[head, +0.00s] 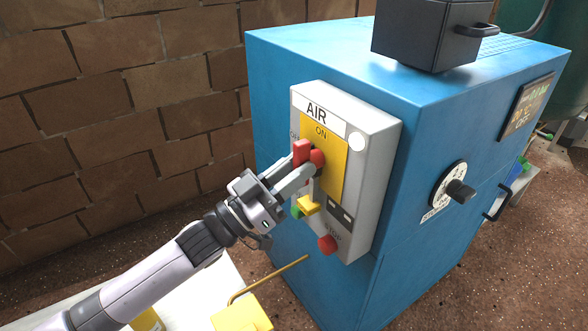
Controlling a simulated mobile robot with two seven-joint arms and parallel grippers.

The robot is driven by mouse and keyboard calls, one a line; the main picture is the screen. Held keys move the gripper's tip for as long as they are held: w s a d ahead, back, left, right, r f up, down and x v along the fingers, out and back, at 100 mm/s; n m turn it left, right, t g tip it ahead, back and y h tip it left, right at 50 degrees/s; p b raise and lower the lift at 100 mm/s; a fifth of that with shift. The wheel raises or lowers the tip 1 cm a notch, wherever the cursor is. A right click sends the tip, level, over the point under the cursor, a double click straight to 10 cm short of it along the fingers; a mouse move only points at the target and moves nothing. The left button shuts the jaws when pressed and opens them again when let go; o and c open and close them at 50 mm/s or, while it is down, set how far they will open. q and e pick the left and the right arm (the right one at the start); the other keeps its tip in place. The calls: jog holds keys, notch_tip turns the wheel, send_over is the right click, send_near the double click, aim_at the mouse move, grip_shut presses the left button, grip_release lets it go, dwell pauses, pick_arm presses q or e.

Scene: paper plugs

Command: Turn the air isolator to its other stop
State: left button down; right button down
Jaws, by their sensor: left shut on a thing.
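The air isolator is a red handle (302,150) on a yellow plate (338,168), on the grey box (364,206) labelled AIR. The word ON stands at the top of the plate, and OFF, partly hidden, stands at its left edge. My left gripper (309,164) reaches in from the lower left and is shut on the red handle. The fingers cover part of the handle, so I cannot tell exactly which way it points. My right gripper is not in view.
The box is on a blue cabinet (420,200). Below the handle are a yellow part (309,205), a green button (296,212) and a red stop button (327,244). A black dial (460,190) is at the right. A yellow block (242,315) with a rod stands below.

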pick_arm(q)
jog(key=c, duration=1)
grip_release()
jog(key=shift+c, duration=0.2)
jog(key=shift+a, duration=0.1)
jog(key=v, duration=0.7)
jog(key=shift+s+f, duration=0.1)
jog(key=shift+f, duration=0.05)
